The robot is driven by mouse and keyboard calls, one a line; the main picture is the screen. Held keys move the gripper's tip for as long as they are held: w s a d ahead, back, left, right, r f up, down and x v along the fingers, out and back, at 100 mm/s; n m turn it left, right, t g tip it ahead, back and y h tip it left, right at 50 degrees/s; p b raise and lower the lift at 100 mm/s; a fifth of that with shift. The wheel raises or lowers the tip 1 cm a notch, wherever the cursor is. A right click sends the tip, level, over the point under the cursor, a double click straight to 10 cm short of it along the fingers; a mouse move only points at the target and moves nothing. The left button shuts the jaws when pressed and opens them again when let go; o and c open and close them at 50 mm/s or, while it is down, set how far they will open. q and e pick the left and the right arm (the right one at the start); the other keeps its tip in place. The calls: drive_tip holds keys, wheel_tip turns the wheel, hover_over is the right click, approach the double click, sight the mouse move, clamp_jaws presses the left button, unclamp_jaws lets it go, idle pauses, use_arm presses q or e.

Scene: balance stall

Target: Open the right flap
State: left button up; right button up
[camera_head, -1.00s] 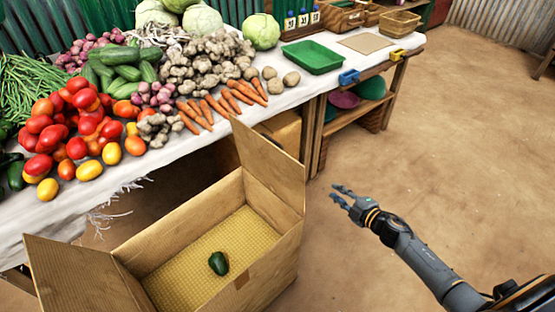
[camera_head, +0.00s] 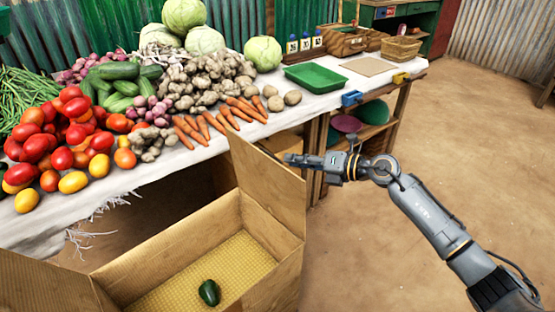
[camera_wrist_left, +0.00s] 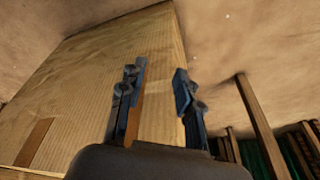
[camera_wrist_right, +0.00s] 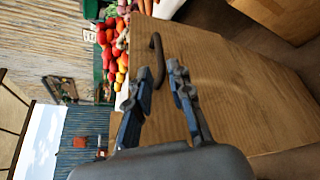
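The cardboard box (camera_head: 185,252) stands on the floor with a dark green pepper (camera_head: 209,292) on its yellow bottom. Its right flap (camera_head: 268,185) stands upright and leans outward slightly; its left flap (camera_head: 40,288) is partly cut off. My right gripper (camera_head: 290,159) is beside the right flap's upper outer edge. My left gripper (camera_wrist_left: 156,78) is open before a cardboard panel (camera_wrist_left: 85,85) and outside the head view.
A table (camera_head: 150,178) with a white cloth and vegetables runs behind the box. A shelf (camera_head: 365,135) under its right end holds colored bowls. Bare floor (camera_head: 480,170) lies open to the right.

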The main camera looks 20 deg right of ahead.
sight(277, 159)
drive_tip(key=x, duration=0.6)
use_arm(q)
wheel_tip(277, 159, up, 2)
drive_tip(key=shift+w+r, duration=0.1)
use_arm(e)
clamp_jaws()
